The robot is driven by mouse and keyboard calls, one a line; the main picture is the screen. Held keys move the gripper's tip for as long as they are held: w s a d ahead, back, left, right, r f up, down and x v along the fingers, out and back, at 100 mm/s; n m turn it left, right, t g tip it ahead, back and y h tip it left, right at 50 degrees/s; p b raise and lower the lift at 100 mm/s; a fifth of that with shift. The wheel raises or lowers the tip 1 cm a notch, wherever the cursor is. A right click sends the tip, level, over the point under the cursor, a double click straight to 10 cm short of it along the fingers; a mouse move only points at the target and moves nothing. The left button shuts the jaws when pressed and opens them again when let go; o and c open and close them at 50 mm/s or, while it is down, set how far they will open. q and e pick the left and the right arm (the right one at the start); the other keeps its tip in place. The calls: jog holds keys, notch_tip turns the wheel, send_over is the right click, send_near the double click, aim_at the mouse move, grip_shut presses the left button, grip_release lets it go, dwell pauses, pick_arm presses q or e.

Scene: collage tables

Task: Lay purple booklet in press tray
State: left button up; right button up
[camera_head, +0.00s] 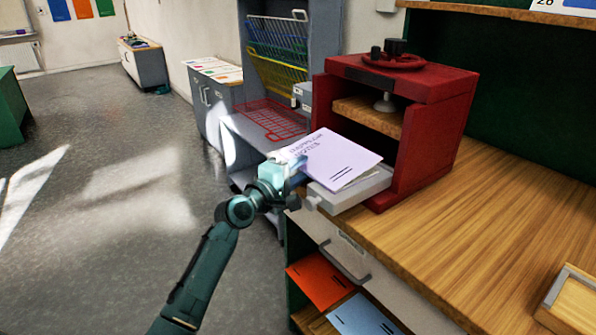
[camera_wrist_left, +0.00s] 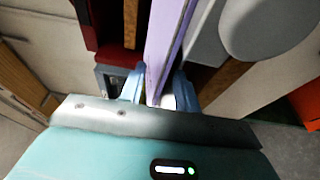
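The purple booklet (camera_head: 338,158) is thin and pale purple with dark print. My left gripper (camera_head: 292,166) is shut on its left edge. In the left wrist view the booklet (camera_wrist_left: 168,38) stands edge-on between the two fingers of the gripper (camera_wrist_left: 160,88). The grey press tray (camera_head: 352,190) sticks out from the front of the red press (camera_head: 425,125). In the head view the booklet overlaps the tray, and a pale sheet or layer shows beneath its right side. I cannot tell whether the booklet touches the tray. My right gripper is not in view.
A wooden counter (camera_head: 480,215) carries the press. A grey rack with wire baskets (camera_head: 278,50) stands behind to the left. Orange (camera_head: 318,280) and blue (camera_head: 362,316) booklets lie on a shelf below the counter. A wooden tray (camera_head: 572,300) is at the right front.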

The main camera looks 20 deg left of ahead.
pick_arm(q)
jog(key=v, duration=1.3)
jog(key=shift+s+f, duration=0.1)
